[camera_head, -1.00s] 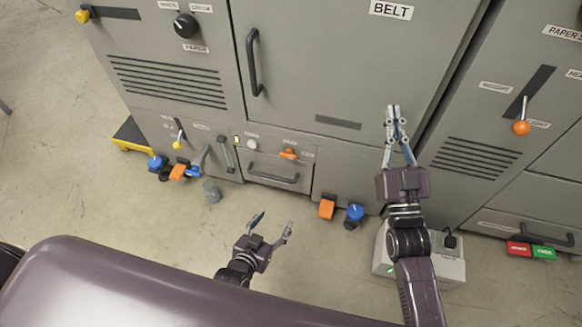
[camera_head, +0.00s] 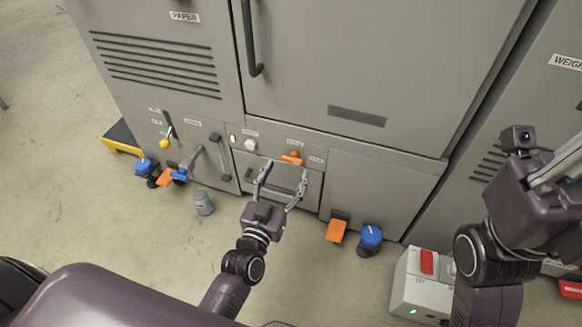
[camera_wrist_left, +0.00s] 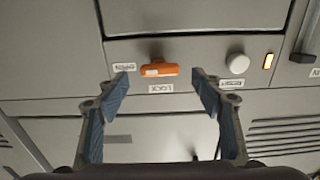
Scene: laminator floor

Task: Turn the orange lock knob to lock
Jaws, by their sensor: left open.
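The orange lock knob (camera_head: 292,157) is on the lower front panel, above a drawer handle. In the left wrist view, which is upside down, the knob (camera_wrist_left: 160,70) lies horizontally, its pale-marked end toward the OPEN label (camera_wrist_left: 124,67); the LOCK label (camera_wrist_left: 160,88) is beside its long side. My left gripper (camera_head: 283,177) is open and empty, facing the panel just below the knob in the head view. In the wrist view its fingertips (camera_wrist_left: 163,90) flank the knob's line without visible contact. My right gripper (camera_head: 562,165) is at the right edge, its fingertips cut off.
A white button (camera_wrist_left: 237,63) and a lit amber lamp (camera_wrist_left: 268,61) sit beside the knob. A yellow-knobbed lever (camera_head: 165,142) is further left.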

